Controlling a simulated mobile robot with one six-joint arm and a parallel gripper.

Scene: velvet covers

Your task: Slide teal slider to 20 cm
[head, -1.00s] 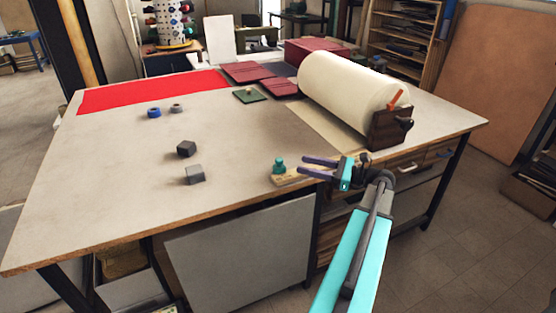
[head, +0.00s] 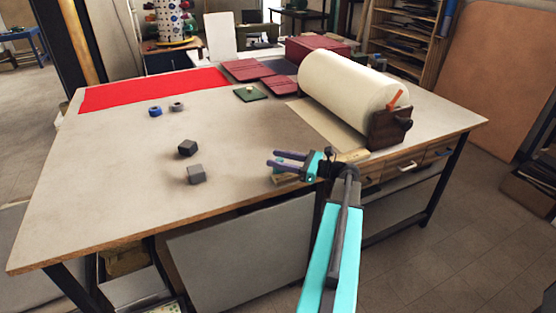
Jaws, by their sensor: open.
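My gripper (head: 272,158) is open, its two purple fingers pointing left over the near edge of the table. The pale wooden rail (head: 284,180) of the slider shows below the fingers, and more light wood shows to the right behind the wrist. The teal slider is hidden or nearly hidden by the fingers, at the left end of the rail. I cannot tell whether the fingers are around it or only in front of it. Any scale marks are too small to read.
Two dark grey blocks (head: 188,148) (head: 196,174) lie left of the gripper. A blue ring (head: 155,111) and a grey ring (head: 177,106) lie farther back. A large cream roll (head: 350,88) on a wooden stand (head: 388,128) is at the right. The left tabletop is mostly clear.

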